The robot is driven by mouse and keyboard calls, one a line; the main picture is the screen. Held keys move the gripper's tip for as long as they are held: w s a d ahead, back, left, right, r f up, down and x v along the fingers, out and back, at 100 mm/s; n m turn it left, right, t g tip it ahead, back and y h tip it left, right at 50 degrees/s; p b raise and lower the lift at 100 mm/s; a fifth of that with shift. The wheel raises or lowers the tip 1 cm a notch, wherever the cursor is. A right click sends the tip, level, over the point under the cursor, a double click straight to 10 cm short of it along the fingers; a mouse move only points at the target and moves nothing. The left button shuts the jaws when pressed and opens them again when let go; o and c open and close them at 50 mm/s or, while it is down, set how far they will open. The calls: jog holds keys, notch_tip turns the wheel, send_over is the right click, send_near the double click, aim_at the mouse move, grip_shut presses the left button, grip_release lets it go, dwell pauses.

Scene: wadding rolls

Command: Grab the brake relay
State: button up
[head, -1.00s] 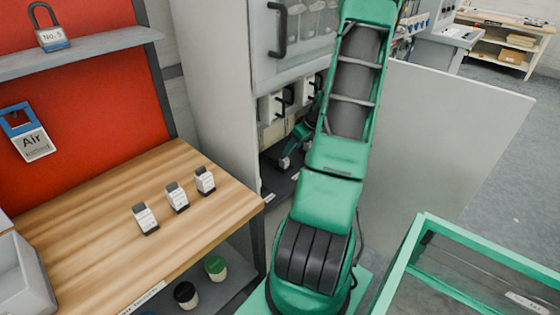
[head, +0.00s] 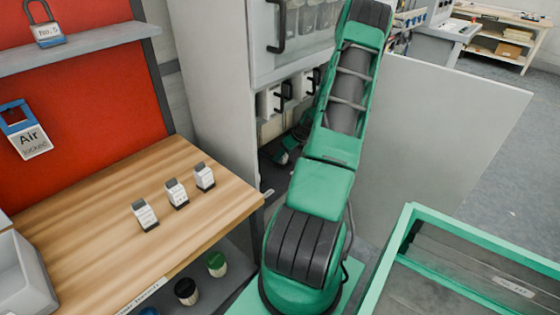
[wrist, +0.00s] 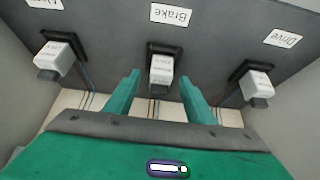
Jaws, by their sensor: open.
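The brake relay (wrist: 161,72), a small white block with a dark end, sits in its socket under an upside-down "Brake" label (wrist: 171,14) in the middle of the wrist view. My gripper (wrist: 160,80) has its two green fingers apart, with tips on either side of the relay. There is a visible gap on each side; I cannot tell how deep the fingertips reach. In the head view my arm reaches into the grey cabinet (head: 212,110). The relay cannot be made out there, and my gripper is mostly hidden.
Similar relays flank it: a left one (wrist: 58,58) and one labelled "Drive" (wrist: 257,86). Thin wires hang below the sockets. Three loose relays stand on the wooden bench (head: 90,240). The open cabinet door (head: 440,130) and a green-framed bin (head: 410,225) are right of my arm.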

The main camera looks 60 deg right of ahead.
jog(key=shift+x, duration=0.8)
jog(key=c, duration=1.2)
jog(key=shift+o, duration=0.2)
jog(key=shift+r, duration=0.2)
